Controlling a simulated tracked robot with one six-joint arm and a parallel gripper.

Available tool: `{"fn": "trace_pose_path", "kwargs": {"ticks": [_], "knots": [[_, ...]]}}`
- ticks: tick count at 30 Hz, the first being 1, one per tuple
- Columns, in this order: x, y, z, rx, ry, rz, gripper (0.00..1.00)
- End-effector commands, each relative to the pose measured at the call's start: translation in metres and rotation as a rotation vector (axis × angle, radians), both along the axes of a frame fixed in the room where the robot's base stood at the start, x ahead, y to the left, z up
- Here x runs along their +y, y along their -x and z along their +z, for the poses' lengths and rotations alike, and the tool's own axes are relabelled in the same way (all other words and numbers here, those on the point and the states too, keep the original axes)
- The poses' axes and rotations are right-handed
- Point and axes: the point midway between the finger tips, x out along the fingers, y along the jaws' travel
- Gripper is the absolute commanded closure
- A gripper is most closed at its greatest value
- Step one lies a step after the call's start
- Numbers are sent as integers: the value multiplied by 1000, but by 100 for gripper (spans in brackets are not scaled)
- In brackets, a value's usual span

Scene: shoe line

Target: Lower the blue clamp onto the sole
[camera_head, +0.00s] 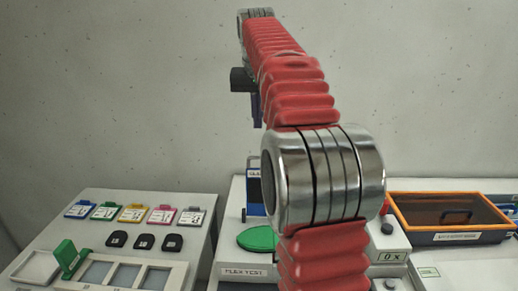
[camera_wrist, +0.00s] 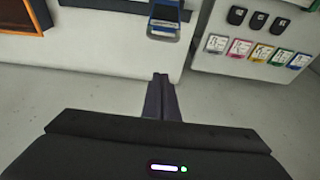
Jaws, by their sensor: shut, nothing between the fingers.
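A blue-framed part, which looks like the blue clamp (camera_head: 254,187), stands on the white flex-test unit (camera_head: 235,258), left of my arm and partly hidden by it. In the wrist view the blue clamp (camera_wrist: 165,14) is at the top edge, cut off by the frame. A green rounded piece (camera_head: 258,239) lies in front of it; I cannot tell whether it is the sole. My gripper (camera_wrist: 160,78) is shut and empty, its fingertips apart from the clamp. In the head view my gripper (camera_head: 256,110) is small, high against the wall, and partly hidden by my arm.
On the left, a white panel (camera_head: 205,225) holds several coloured tags, black pieces (camera_head: 144,241), and a tray with a green lever (camera_head: 70,258). On the right is an orange-rimmed dark box (camera_head: 400,219). The space around my gripper looks clear.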

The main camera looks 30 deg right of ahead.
Motion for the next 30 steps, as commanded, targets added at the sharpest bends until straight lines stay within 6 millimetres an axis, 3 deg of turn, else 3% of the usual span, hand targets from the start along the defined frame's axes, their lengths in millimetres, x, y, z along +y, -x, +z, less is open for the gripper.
{"fn": "trace_pose_path", "kwargs": {"ticks": [20,30], "knots": [[-17,-22,-92,2,-1,0,100],[4,4,-88,-1,0,1,100]]}}
